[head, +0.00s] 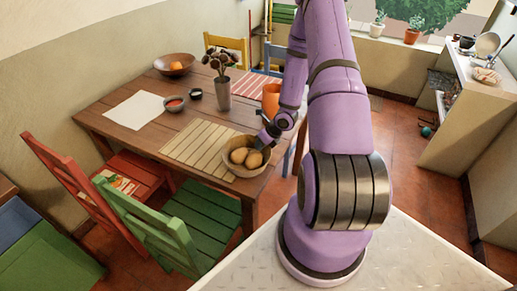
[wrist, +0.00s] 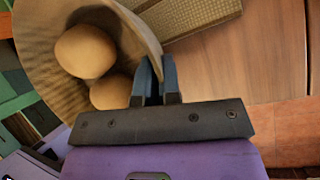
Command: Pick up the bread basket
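The bread basket (head: 246,173) is a round, tan bowl near the front right corner of the wooden table, with several brown rolls (head: 240,156) in it. My gripper (head: 263,141) is at its right rim in the head view. In the wrist view the basket (wrist: 45,38) fills the upper left, with two rolls (wrist: 85,50) showing. The dark fingers of my gripper (wrist: 156,80) are close together, one on each side of the basket's rim, and look shut on it. Whether the basket is off the table cannot be told.
A slatted placemat (head: 200,142) lies left of the basket. An orange cup (head: 271,100), a vase with dried flowers (head: 223,92), small bowls and a fruit bowl (head: 174,65) stand farther back. Green (head: 150,225) and red chairs (head: 75,185) stand along the table's near and left sides.

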